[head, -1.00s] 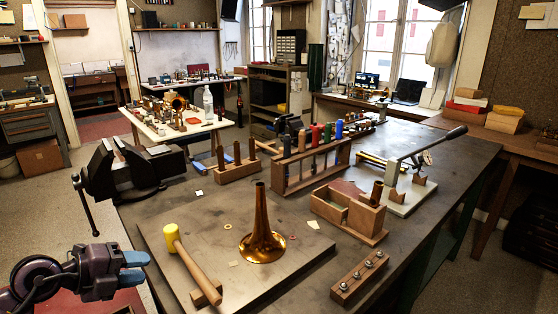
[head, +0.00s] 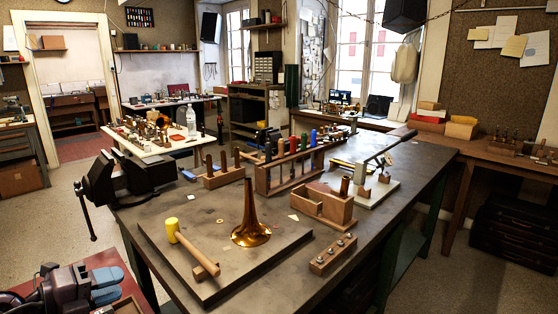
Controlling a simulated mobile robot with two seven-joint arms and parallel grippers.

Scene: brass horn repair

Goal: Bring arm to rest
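My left gripper (head: 106,286) is at the lower left of the head view, with two blue fingertips pointing right. It is beside the workbench (head: 190,285), apart from everything on it, over a reddish surface. No object shows in it. The two fingertips lie close together from this angle, and I cannot tell if there is a gap between them. The rest of my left arm is cut off by the picture edge. My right arm and gripper are not in view.
A brass horn bell (head: 251,222) stands upright on a board on the bench. A yellow-headed mallet (head: 190,247) lies to its left. A black vise (head: 128,175) is at the bench's left corner. Wooden racks (head: 290,172) and a wooden box (head: 322,207) stand behind and right.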

